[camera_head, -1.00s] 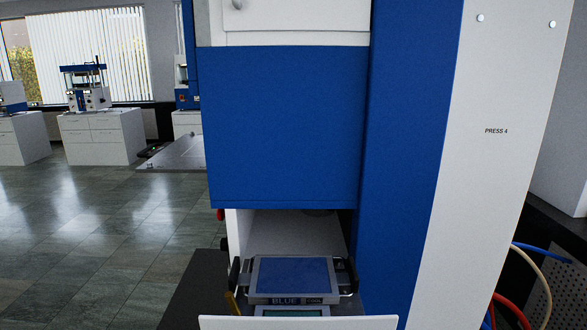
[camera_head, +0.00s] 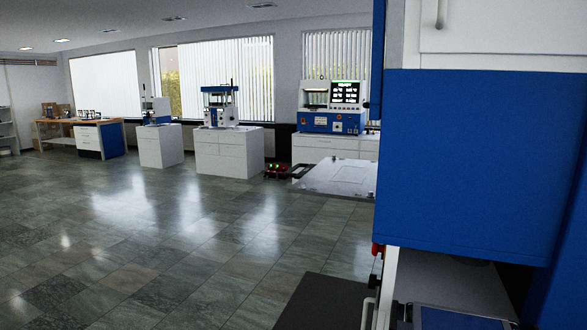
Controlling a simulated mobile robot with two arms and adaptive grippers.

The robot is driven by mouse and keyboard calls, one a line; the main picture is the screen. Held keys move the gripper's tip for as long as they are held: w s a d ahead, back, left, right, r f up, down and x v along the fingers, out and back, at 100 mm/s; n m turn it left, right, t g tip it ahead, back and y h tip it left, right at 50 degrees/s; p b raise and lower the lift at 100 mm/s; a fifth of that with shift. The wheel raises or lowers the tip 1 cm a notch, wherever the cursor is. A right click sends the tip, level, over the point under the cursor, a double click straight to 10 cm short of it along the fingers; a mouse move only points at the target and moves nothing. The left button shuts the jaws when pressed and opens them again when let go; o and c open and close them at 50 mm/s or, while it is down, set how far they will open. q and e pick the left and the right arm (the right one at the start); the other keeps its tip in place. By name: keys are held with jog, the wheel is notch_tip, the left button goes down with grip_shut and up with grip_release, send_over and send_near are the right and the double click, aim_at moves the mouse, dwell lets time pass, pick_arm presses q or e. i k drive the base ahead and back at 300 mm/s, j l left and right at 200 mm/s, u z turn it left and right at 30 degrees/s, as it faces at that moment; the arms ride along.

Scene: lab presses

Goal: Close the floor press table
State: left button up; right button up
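The floor press (camera_head: 470,165) stands close at the right, a tall blue and white body cut off by the picture's right edge. Below its blue front is an opening with a light inner surface (camera_head: 440,280). At the bottom edge, part of the press table with a blue plate (camera_head: 455,318) shows; the rest of it is out of the picture. A pale upright handle-like bar (camera_head: 368,313) is left of it. Neither of my grippers is in view.
A wide tiled floor (camera_head: 150,240) is free at the left. White cabinets (camera_head: 228,155) with small presses line the back. A flat metal table (camera_head: 340,177) juts out behind the floor press. A dark mat (camera_head: 325,303) lies at the press's left.

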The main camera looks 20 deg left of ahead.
aim_at(347, 179)
jog(key=j+z, duration=0.35)
jog(key=j, duration=2.55)
jog(key=i+j, duration=0.2)
jog(key=j, duration=0.2)
jog(key=i+j+z, duration=0.2)
jog(key=i, duration=0.2)
jog(key=i+j+z, duration=0.2)
jog(key=i, duration=0.25)
jog(key=i+j+z, duration=0.15)
jog(key=i, duration=0.25)
